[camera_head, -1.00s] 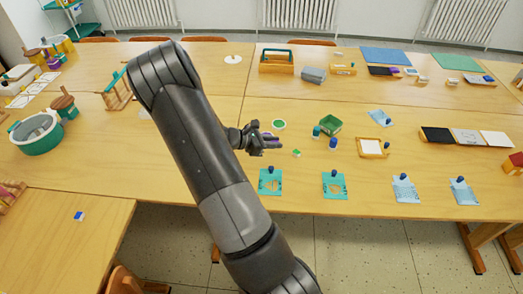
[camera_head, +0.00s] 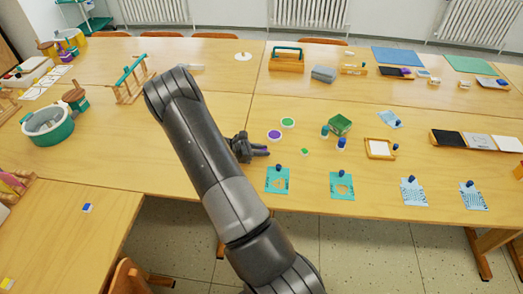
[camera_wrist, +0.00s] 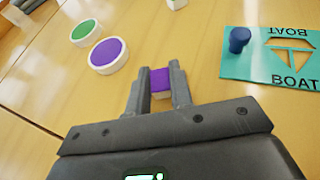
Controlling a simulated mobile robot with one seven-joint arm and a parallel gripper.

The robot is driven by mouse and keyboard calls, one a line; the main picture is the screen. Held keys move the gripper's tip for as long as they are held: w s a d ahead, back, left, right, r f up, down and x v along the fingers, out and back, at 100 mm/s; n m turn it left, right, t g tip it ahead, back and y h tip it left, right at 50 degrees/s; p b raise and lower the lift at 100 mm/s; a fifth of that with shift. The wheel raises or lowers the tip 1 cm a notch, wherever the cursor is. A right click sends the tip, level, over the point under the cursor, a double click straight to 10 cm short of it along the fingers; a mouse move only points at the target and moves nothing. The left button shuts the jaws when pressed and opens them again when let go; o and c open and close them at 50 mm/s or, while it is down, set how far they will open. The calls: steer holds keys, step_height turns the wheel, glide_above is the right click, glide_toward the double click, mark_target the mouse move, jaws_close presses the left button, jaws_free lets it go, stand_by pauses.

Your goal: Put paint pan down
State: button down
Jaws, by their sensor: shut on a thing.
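The paint pan (camera_wrist: 160,80) is a small white block with a purple top. In the wrist view it sits between the two fingers of my gripper (camera_wrist: 158,90), which are shut on it. In the head view my gripper (camera_head: 262,152) is over the near side of the middle table, just in front of a round white dish with purple in it (camera_head: 274,134). The pan is mostly hidden there by the fingers. I cannot tell whether the pan touches the table.
A green dish (camera_head: 288,122) stands behind the purple one. A small green pan (camera_head: 305,151) lies right of my gripper. A teal boat stencil (camera_head: 277,180) with a blue knob lies to the front right. Bare tabletop (camera_head: 160,165) stretches left.

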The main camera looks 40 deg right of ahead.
steer(key=shift+f, duration=0.1)
steer(key=c, duration=1.3)
jaws_free()
steer(key=v, duration=1.2)
steer(key=s+a+r+m+t+y, duration=0.2)
steer(key=s+a+r+m+y, duration=0.25)
steer(key=r, duration=0.65)
steer(key=s+a+r+m+t+y, duration=0.2)
steer(key=s+a+r+m+y, duration=0.15)
steer(key=s+a+r, duration=0.45)
steer(key=shift+s+a+r+m+t+y, duration=0.75)
steer(key=shift+s+a+r+m+t, duration=0.5)
steer(key=shift+s+r, duration=0.9)
steer(key=shift+s+a+r+m+t+y, duration=0.65)
steer(key=shift+s+a+r+t, duration=0.3)
steer(key=shift+s+a+r, duration=0.9)
steer(key=shift+s+a+r+m+t+y, duration=1)
steer(key=shift+s+r, duration=1.05)
steer(key=shift+s, duration=0.75)
